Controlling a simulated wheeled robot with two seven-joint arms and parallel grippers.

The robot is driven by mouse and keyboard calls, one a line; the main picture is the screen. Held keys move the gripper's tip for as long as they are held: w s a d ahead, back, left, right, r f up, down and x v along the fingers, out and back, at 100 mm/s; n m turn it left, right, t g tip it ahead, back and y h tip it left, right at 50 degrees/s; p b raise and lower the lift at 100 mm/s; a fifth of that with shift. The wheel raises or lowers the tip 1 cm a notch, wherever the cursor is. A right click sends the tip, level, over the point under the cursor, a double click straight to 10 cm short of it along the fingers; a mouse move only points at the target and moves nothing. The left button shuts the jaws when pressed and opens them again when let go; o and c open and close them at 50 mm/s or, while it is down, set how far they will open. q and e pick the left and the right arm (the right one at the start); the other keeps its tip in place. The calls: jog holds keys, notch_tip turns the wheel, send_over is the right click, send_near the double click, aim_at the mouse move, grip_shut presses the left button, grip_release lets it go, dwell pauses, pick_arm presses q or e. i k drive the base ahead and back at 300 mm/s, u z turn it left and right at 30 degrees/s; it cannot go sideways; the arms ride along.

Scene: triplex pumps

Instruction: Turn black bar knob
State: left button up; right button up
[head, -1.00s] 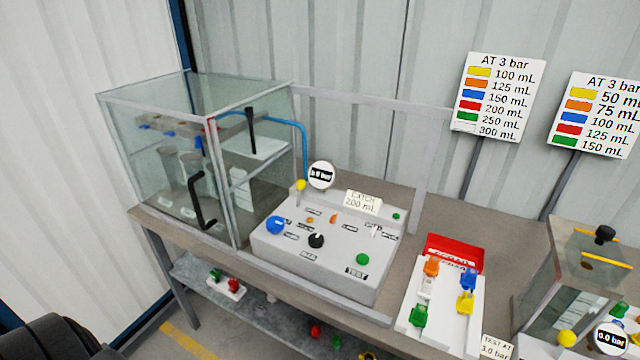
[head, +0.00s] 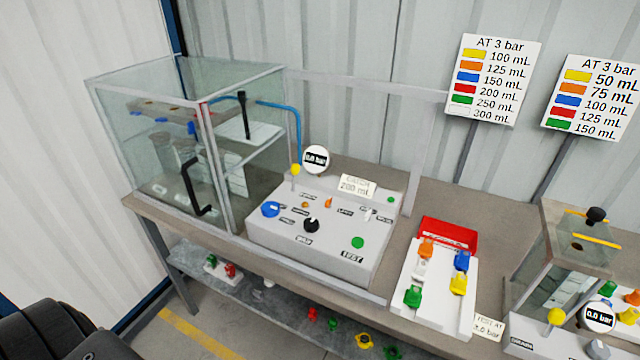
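The black bar knob (head: 311,226) sits on the sloped top of the grey control box (head: 330,262), above a label that appears to read BAR. A blue knob (head: 270,209) is to its left and a green button (head: 358,242) to its right. A round gauge (head: 315,159) behind the box reads 0.0 bar. Neither of my grippers shows in the head view. A dark part of my own body fills the lower left corner.
A glass cabinet (head: 160,150) with a black handle stands left of the box. A white tray (head: 432,300) with coloured nozzles and a red bin (head: 448,233) lie to the right. A second gauge (head: 599,316) is at far right. A metal frame surrounds the box.

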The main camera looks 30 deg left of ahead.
aim_at(311, 225)
jog(key=u, duration=1.4)
jog(key=k, duration=0.65)
jog(key=z, duration=1.4)
